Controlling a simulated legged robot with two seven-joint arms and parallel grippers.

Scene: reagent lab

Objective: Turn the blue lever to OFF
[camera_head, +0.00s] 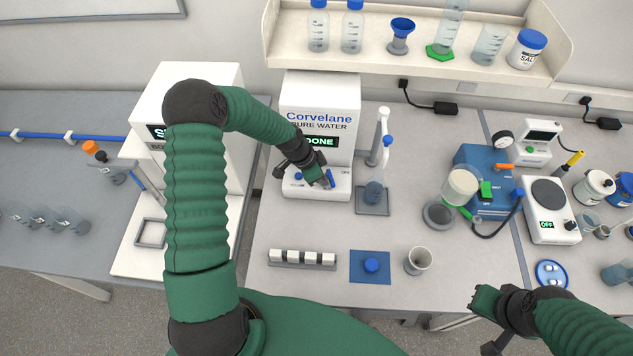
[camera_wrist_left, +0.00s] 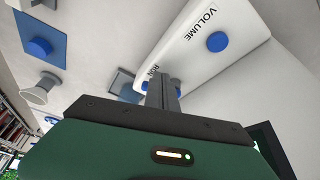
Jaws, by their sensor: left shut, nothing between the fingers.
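The water machine (camera_head: 318,110) is white, reads "Corvelane PURE WATER" and has a green "DONE" display. A slim blue lever (camera_head: 331,178) shows at the front of its base. My left gripper (camera_head: 325,183) is shut and empty, its tips right beside the lever. In the left wrist view the shut fingers (camera_wrist_left: 161,92) cover the middle of a blue part (camera_wrist_left: 143,85) near the label "RUN"; I cannot tell whether they touch it. A round blue knob (camera_wrist_left: 217,41) sits by "VOLUME". My right gripper (camera_head: 478,303) hangs near the front edge, its jaws unclear.
A beaker (camera_head: 374,193) stands on a small grey base right of the machine. A rack with white blocks (camera_head: 302,258), a blue mat (camera_head: 369,275) and a cup (camera_head: 418,260) lie in front. A shelf (camera_head: 420,69) with bottles is above. A blue device (camera_head: 487,175) stands farther right.

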